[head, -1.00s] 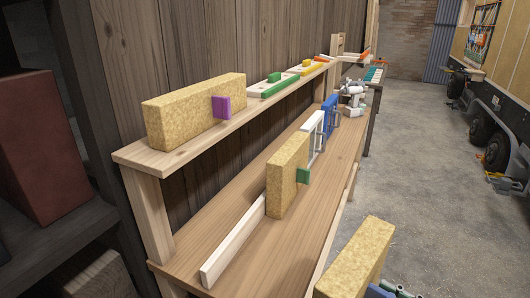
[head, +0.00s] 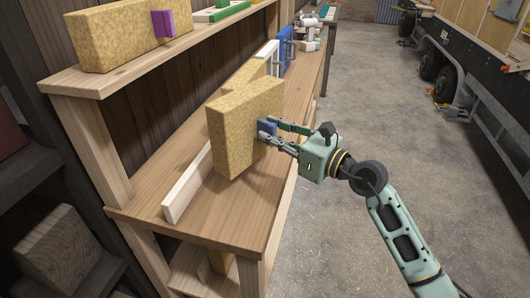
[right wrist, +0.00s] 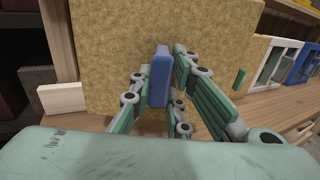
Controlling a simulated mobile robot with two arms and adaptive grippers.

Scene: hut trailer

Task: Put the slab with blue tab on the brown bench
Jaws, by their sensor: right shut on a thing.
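The cork-coloured slab with the blue tab (head: 240,125) is upright in the head view, over the near part of the brown bench (head: 205,222). My right gripper (head: 270,130) is shut on its blue tab (head: 264,126), from the right. The right wrist view shows the fingers on both sides of the blue tab (right wrist: 160,78), with the slab's broad face (right wrist: 110,55) filling the middle. Whether the slab's lower edge touches the bench is unclear. My left gripper is not in view.
A similar slab (head: 247,72) stands behind on the bench; its green tab (right wrist: 240,79) shows in the wrist view. A pale wooden strip (head: 187,184) runs along the bench. A purple-tabbed slab (head: 112,38) sits on the upper shelf (head: 150,62).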

